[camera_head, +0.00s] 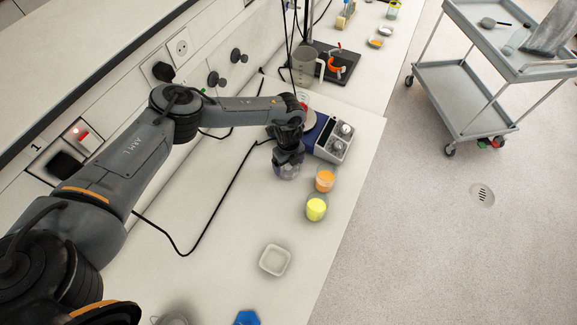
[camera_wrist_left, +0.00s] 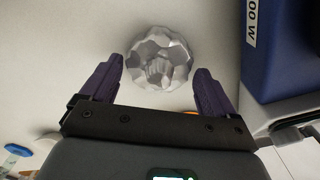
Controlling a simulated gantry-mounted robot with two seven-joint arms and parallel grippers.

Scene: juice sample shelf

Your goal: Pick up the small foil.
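A crumpled silver foil ball (camera_wrist_left: 160,58) lies on the pale bench top in the left wrist view. My left gripper (camera_head: 287,168) points down at the bench in the head view, just left of the blue device. In the left wrist view its two purple fingers stand wide apart, one on each side of the foil, with visible gaps to it. The gripper is open and empty. In the head view the gripper largely covers the spot where the foil lies. My right gripper is not in view.
A blue device (camera_wrist_left: 280,45) with a grey-white front stands close to the right finger. Cups with orange (camera_head: 325,180) and yellow (camera_head: 316,208) contents stand in front of the gripper. A white square dish (camera_head: 275,260) lies nearer. A black cable (camera_head: 222,180) crosses the bench on the left.

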